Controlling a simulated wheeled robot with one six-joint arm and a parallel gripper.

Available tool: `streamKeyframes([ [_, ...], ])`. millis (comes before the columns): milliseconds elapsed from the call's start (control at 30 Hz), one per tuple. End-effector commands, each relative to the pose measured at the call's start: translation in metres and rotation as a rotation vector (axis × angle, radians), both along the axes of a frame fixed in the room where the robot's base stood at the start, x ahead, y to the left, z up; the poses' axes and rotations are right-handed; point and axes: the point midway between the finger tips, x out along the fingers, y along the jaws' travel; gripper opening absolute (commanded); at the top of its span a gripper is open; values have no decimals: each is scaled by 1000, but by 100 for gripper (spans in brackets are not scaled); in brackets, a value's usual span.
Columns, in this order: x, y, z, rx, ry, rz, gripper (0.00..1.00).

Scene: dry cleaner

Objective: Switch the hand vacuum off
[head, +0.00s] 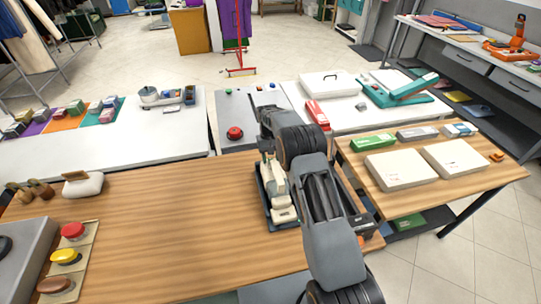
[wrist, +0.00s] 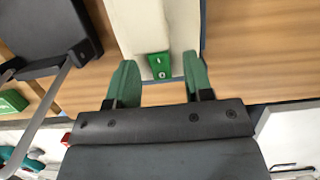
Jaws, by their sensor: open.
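The hand vacuum (head: 283,205) is a cream-coloured body in a dark tray on the wooden table, partly hidden by my arm in the head view. In the wrist view its cream body (wrist: 160,22) runs up from the middle. A small green switch (wrist: 158,65) with two white marks sits on it; I cannot tell which side is pressed. My gripper (wrist: 158,80) is open, its green fingers apart, one on each side of the switch end. Nothing is held between them. Contact with the vacuum cannot be made out.
Red, yellow and brown knobs (head: 66,257) stand at the left on the wooden table. White boxes (head: 395,170) lie on the right table. A red button (head: 235,133) is on the grey counter behind. The wooden table's middle is clear. A dark stand (wrist: 45,35) is at the wrist view's left.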

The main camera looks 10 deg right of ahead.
Motion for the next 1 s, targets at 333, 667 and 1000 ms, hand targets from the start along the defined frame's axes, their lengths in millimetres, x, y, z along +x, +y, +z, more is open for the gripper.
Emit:
streamKeyframes([
  [333,13,0,41,0,-6,0,47],
  [667,29,0,105,0,-3,0,47],
  [1000,35,0,130,0,-1,0,47],
])
